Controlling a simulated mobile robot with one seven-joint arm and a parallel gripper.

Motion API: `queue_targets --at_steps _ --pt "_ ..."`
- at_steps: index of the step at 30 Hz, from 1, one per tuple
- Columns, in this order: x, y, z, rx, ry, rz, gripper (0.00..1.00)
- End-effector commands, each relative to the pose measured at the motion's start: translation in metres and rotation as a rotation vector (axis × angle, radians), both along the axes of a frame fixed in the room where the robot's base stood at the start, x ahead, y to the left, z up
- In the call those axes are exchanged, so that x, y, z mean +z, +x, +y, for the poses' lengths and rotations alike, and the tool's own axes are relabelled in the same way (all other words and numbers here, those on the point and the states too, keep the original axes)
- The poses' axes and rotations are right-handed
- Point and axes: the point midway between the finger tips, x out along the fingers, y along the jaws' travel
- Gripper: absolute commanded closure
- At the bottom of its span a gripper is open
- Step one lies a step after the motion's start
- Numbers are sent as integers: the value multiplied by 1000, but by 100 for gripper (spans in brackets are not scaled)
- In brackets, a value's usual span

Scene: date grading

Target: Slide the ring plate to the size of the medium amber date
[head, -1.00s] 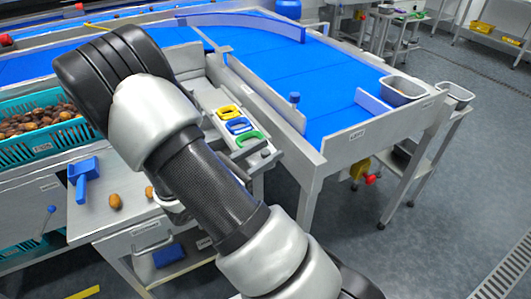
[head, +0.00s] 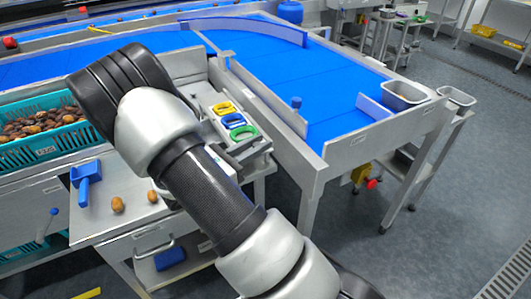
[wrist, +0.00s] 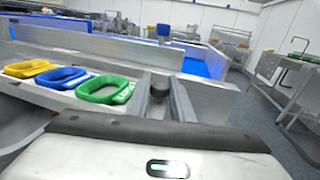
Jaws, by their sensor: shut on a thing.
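The ring plate (head: 213,103) carries a yellow ring (head: 223,107), a blue ring (head: 234,121) and a green ring (head: 245,132) in a row. The wrist view shows the same yellow (wrist: 28,68), blue (wrist: 61,77) and green (wrist: 105,89) rings. My gripper (wrist: 163,98) is shut on a dark knob (wrist: 159,84) beside the green ring, at that end of the plate. My arm hides most of the gripper in the head view. Two brown dates, one (head: 118,205) at left and one (head: 152,196) at right, lie on the steel bench; I cannot tell their size grades.
A blue scoop (head: 86,183) lies on the bench left of the dates. A teal crate (head: 45,147) of dates stands behind it. The blue conveyor (head: 300,75) with steel side walls runs right of the plate. A metal bin (head: 405,95) sits at its far right.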

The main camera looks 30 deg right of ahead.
Motion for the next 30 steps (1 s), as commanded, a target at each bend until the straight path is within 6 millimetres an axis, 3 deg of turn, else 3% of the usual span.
queue_targets --at_steps 3,6,14,15,18,30 --pt "0 21 1 1 2 -3 100" --pt "-1 29 1 2 1 0 100" --pt "-1 29 1 2 2 1 100" --pt "-1 29 1 2 2 1 77" --pt "-1 29 1 2 2 1 60" --pt "0 28 8 4 1 0 60"
